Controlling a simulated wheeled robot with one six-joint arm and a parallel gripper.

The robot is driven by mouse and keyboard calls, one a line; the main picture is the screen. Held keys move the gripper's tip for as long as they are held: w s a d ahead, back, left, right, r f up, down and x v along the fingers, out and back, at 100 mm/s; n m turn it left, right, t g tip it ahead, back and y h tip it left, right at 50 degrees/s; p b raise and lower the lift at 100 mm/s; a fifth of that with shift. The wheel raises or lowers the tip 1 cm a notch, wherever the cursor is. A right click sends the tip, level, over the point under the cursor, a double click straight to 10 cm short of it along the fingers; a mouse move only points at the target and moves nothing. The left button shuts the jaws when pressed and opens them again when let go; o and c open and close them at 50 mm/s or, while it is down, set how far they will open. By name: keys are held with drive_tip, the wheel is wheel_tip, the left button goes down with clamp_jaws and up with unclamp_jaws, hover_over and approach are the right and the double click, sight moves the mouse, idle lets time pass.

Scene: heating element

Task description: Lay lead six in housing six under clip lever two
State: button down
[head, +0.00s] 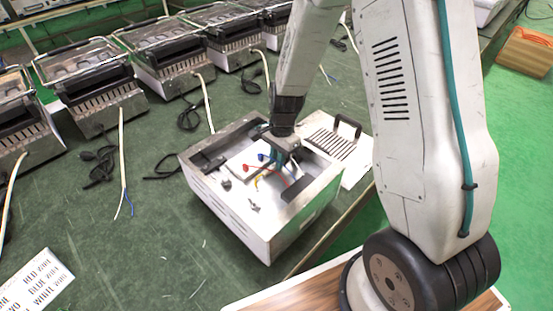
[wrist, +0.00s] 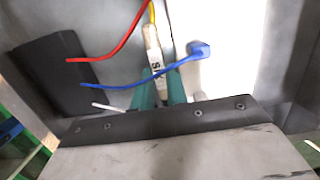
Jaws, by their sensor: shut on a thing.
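The open white housing (head: 228,208) stands on the green bench in the head view. My gripper (wrist: 162,92) has its teal fingertips inside it, closed around a pale lead (wrist: 152,45). The lead bears dark letters, not fully legible. A yellow wire (wrist: 152,12) shows at its upper end, a red wire (wrist: 112,52) curves to the left, and a blue wire (wrist: 125,85) crosses near the fingertips. A blue lever (wrist: 198,50) lies right of the lead. In the head view, a blue (head: 261,157) and a red lever (head: 246,168) show inside the housing. Arm and gripper hide part of the interior.
A slotted panel with a black handle (head: 347,127) lies right of the housing. Several similar appliances (head: 95,85) line the bench behind. A loose white cable (head: 122,150) lies to the left, and a printed sheet (head: 38,283) is at lower left. The bench edge runs close on the right.

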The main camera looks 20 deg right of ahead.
drive_tip(key=shift+f, duration=0.15)
drive_tip(key=c, duration=1.4)
unclamp_jaws()
wheel_tip(320, 180, up, 13)
drive_tip(key=d, duration=0.2)
drive_tip(key=s+r+n+t, duration=0.1)
drive_tip(key=s+r+n, duration=0.6)
drive_tip(key=s+r, duration=0.55)
drive_tip(key=s+r+n, duration=0.2)
drive_tip(key=s+n, duration=0.1)
drive_tip(key=s, duration=0.3)
drive_tip(key=s+d+r+n+t+h, duration=0.1)
drive_tip(key=s+r+n, duration=0.1)
drive_tip(key=s, duration=0.5)
drive_tip(key=shift+s+r+n+h, duration=0.3)
drive_tip(key=shift+r+n, duration=0.1)
drive_tip(key=shift+n, duration=0.3)
